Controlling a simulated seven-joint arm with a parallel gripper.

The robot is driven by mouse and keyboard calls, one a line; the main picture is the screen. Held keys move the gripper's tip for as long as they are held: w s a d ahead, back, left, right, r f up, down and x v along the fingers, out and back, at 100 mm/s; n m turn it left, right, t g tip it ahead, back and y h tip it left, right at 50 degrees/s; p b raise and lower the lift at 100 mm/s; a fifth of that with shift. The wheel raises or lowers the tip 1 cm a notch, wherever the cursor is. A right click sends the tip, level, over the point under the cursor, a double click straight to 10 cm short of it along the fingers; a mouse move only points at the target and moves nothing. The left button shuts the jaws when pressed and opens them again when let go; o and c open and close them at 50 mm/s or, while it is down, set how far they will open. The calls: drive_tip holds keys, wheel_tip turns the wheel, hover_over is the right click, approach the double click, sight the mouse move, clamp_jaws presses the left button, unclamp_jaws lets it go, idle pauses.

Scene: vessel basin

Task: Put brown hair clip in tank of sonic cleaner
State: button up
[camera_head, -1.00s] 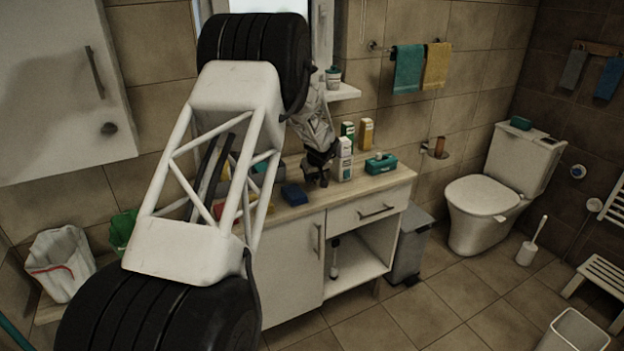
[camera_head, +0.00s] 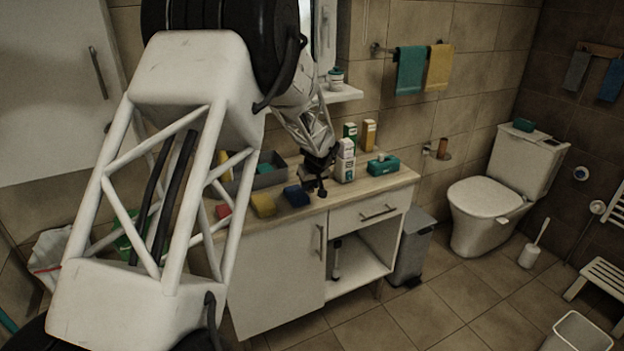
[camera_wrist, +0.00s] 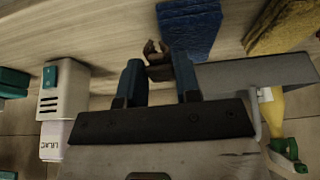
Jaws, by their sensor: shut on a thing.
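My gripper (camera_wrist: 157,80) is shut on the brown hair clip (camera_wrist: 154,52), which sits between its two blue fingertips in the wrist view. The clip's far end sticks out past the fingers. In the head view my gripper (camera_head: 316,183) is low by the counter's front, between a blue sponge and white cartons; the clip cannot be made out there. I cannot clearly identify the sonic cleaner or its tank. A grey open container (camera_head: 262,180) with something teal in it stands on the counter to the left, partly hidden by my arm.
The blue sponge (camera_head: 296,196) and yellow sponge (camera_head: 263,205) lie left of my gripper. My arm hides the counter's left part.

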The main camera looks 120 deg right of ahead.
drive_tip(key=shift+w+a+r, duration=0.1)
drive_tip(key=shift+w+a, duration=0.45)
drive_tip(key=shift+a, duration=0.2)
drive_tip(key=shift+w+a+r, duration=0.1)
drive_tip(key=shift+w+a, duration=0.4)
drive_tip(key=shift+a, duration=0.3)
drive_tip(key=shift+w+a+r, duration=0.1)
drive_tip(key=shift+w+a, duration=0.45)
drive_tip(key=shift+a, duration=0.2)
drive_tip(key=shift+d, duration=0.1)
